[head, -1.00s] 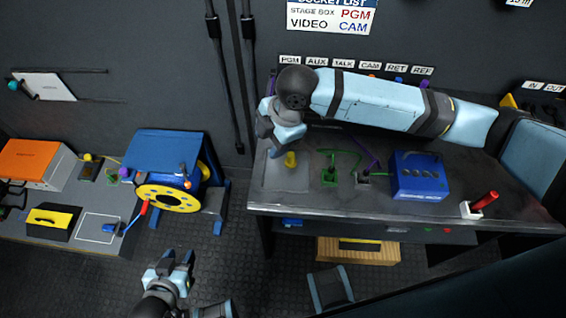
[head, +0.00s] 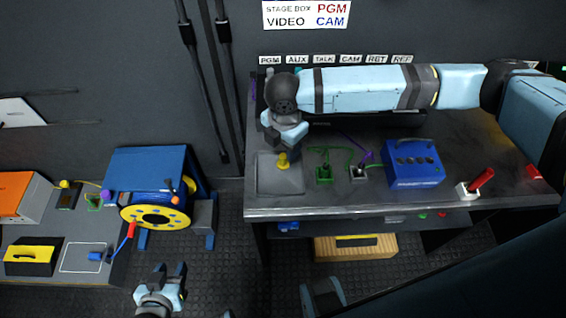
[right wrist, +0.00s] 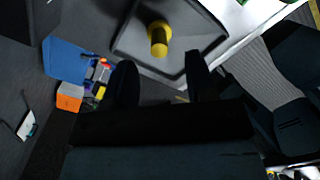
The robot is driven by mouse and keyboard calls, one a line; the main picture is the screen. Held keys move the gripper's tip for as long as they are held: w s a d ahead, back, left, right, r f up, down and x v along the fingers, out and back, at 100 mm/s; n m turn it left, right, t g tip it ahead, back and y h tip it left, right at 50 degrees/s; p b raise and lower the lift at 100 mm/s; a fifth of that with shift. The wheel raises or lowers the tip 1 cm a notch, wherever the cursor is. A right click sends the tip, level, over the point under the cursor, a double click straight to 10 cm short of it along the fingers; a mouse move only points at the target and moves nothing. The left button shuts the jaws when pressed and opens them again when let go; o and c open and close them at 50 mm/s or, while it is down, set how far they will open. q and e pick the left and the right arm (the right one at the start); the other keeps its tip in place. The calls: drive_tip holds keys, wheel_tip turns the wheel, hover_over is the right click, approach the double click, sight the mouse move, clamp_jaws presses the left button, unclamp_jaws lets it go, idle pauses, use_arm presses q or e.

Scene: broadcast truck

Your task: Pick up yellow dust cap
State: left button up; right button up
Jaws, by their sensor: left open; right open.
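The yellow dust cap (head: 282,161) stands on a grey mat (head: 280,183) at the left end of the workbench. It also shows in the right wrist view (right wrist: 159,38), beyond and between my open fingers, with nothing touching it there. My right gripper (head: 285,148) hangs just above and beside the cap in the head view; the arm reaches in from the right. It is open and empty in the right wrist view (right wrist: 160,80). My left gripper (head: 162,272) is open and empty over the floor, at the bottom left of the head view.
On the bench (head: 350,202) stand a green connector (head: 324,174), a grey connector (head: 358,172), a blue box (head: 413,165) and a red-handled switch (head: 480,181). A blue cable reel (head: 155,170) and a low side table (head: 50,262) are at left.

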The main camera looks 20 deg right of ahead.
sight(283, 156)
wheel_tip(283, 156, down, 5)
drive_tip(key=shift+a+f, duration=0.1)
drive_tip(key=shift+f, duration=0.05)
drive_tip(key=c, duration=0.8)
